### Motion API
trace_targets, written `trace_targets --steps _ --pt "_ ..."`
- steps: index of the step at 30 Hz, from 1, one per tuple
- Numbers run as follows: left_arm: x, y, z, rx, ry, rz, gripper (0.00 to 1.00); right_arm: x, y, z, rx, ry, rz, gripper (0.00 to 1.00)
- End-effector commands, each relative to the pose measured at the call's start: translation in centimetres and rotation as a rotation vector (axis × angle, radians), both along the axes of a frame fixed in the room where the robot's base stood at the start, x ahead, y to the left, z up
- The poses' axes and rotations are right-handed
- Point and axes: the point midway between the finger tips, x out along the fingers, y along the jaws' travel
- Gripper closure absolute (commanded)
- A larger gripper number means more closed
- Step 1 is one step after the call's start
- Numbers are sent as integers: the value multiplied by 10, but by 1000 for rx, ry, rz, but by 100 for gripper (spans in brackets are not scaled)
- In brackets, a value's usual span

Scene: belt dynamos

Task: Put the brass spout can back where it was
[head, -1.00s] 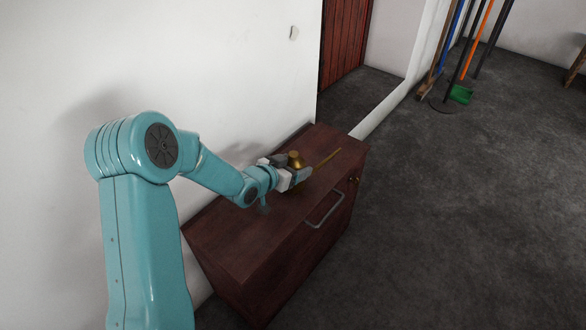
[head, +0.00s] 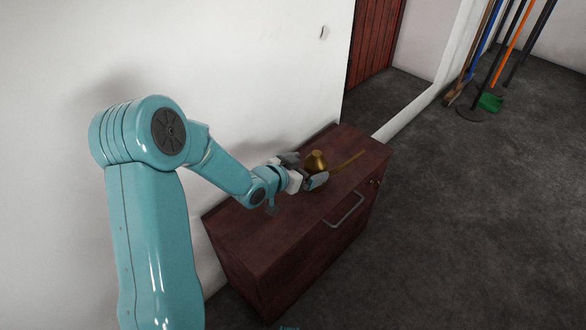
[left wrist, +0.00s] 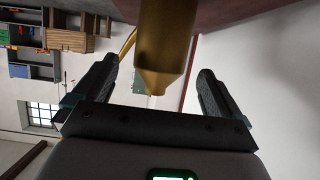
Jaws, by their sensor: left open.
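The brass spout can (head: 316,163) stands on top of the dark wooden cabinet (head: 262,243), with its long thin spout pointing right. My left gripper (head: 303,178) is open, with its fingers close around the near side of the can. In the left wrist view the brass can (left wrist: 167,50) hangs in from the top of the picture between the two spread fingers of my left gripper (left wrist: 158,90). Neither finger visibly touches it there. Part of the can is hidden behind the fingers in the head view.
The cabinet top is otherwise bare, with a handle (head: 344,210) on its front. A white wall (head: 240,60) runs close behind it. Brooms and a green dustpan (head: 490,102) stand at the far wall. The dark floor (head: 470,230) at right is clear.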

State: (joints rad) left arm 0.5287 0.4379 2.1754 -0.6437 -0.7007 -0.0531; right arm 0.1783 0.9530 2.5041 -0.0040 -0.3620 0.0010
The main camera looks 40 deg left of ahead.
Motion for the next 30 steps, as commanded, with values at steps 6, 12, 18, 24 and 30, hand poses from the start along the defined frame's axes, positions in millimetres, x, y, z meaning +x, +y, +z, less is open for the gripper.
trace_targets --steps 6,12,18,24,30 --pt "-46 3 23 0 1 3 1 -1 1 13 1 2 5 57" --pt "-68 4 31 0 1 1 1 -2 1 17 1 2 5 57" --pt "-71 4 31 1 0 0 1 -2 1 17 1 2 5 57" --pt "-71 4 31 0 0 0 1 -2 1 16 1 2 5 57" --pt "-70 4 31 0 0 0 1 -1 1 16 1 2 5 57"
